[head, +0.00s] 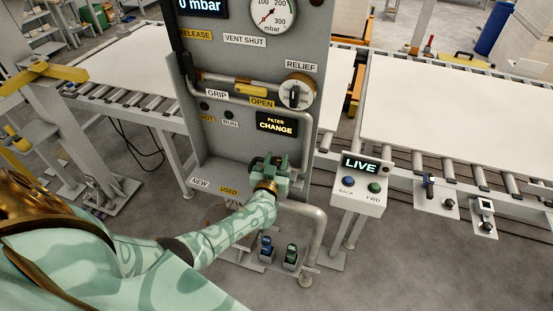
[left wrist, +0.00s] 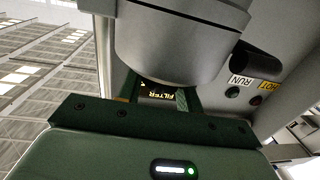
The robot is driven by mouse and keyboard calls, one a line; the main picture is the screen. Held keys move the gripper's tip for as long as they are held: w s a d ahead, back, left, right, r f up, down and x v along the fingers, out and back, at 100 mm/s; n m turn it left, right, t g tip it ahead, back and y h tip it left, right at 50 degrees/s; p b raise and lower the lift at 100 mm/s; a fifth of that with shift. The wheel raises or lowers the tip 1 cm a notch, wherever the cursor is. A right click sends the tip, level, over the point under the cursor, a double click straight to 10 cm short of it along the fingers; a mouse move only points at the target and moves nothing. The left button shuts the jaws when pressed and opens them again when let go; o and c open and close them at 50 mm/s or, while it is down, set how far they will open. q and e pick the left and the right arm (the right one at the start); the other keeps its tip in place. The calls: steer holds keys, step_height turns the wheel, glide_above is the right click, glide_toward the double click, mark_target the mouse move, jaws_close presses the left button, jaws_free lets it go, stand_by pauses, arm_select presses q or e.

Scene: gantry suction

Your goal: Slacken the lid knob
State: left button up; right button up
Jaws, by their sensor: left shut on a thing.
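The grey panel (head: 235,140) stands upright in the middle of the head view. My left gripper (head: 268,164) is at its lower front, below the lit "FILTER CHANGE" display (head: 276,124). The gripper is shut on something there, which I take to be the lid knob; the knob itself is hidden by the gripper. In the left wrist view, a large grey rounded housing (left wrist: 180,45) fills the space in front of the green jaws (left wrist: 160,97). The display (left wrist: 160,94) shows upside down between the jaws. My right gripper is not in view.
Pipes (head: 317,222) run beside and below the gripper. A "LIVE" control box (head: 361,190) stands to the right. Conveyors with white sheets (head: 455,110) lie on both sides. The "NEW" and "USED" labels (head: 228,190) are left of the gripper. Small blue and green items (head: 278,250) sit below.

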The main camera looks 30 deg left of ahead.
arm_select(q)
steer(key=o, duration=1)
steer(key=shift+c, duration=0.2)
steer(key=p+v, duration=0.1)
steer(key=v, duration=1.5)
steer(key=shift+p, duration=0.3)
steer(key=shift+s+d, duration=0.1)
steer(key=shift+s, duration=0.05)
